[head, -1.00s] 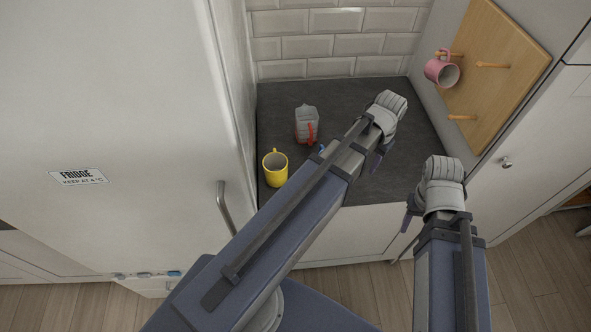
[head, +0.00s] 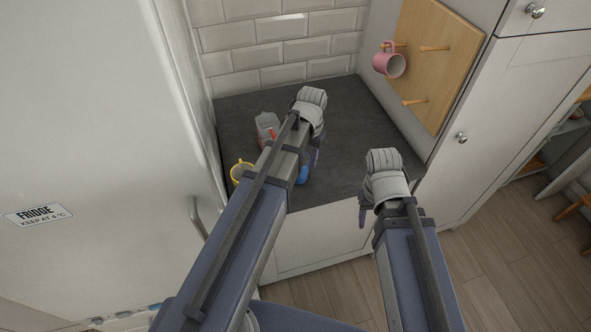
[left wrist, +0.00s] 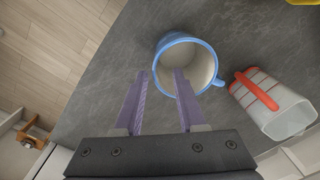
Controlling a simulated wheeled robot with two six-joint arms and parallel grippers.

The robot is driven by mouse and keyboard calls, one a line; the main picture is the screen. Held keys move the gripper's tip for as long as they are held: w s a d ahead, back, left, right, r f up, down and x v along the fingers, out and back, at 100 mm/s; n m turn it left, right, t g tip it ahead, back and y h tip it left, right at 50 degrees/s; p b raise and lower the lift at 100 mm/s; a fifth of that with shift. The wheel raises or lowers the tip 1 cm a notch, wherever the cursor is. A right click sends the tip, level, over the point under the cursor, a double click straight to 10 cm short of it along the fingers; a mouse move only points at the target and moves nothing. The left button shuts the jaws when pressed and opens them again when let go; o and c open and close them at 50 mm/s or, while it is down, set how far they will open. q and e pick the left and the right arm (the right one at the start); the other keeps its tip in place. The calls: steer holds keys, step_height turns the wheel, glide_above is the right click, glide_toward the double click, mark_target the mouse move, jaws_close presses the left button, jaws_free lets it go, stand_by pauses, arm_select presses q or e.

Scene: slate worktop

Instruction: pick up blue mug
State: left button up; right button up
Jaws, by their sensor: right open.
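The blue mug (head: 303,174) stands on the worktop, mostly hidden behind my left arm in the head view. In the left wrist view the blue mug (left wrist: 208,52) shows its blue rim, pale inside and a handle at its lower right. My left gripper (left wrist: 161,72) is open with nothing held. One fingertip overlaps the mug's opening and the other lies outside its left rim; I cannot tell whether they touch it. In the head view my left gripper (head: 317,152) is partly hidden by its own wrist. My right gripper (head: 363,212) is open and empty near the worktop's front edge.
A yellow mug (head: 240,172) is near the fridge (head: 100,130). A pink mug (head: 388,64) hangs on a wooden peg board (head: 440,60). The back right of the worktop (head: 350,110) is clear.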

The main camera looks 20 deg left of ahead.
mark_target(306, 178)
arm_select(q)
steer(key=shift+s+f+b, duration=0.15)
steer(key=shift+f+b, duration=2.5)
steer(key=shift+r, duration=0.1)
jaws_close()
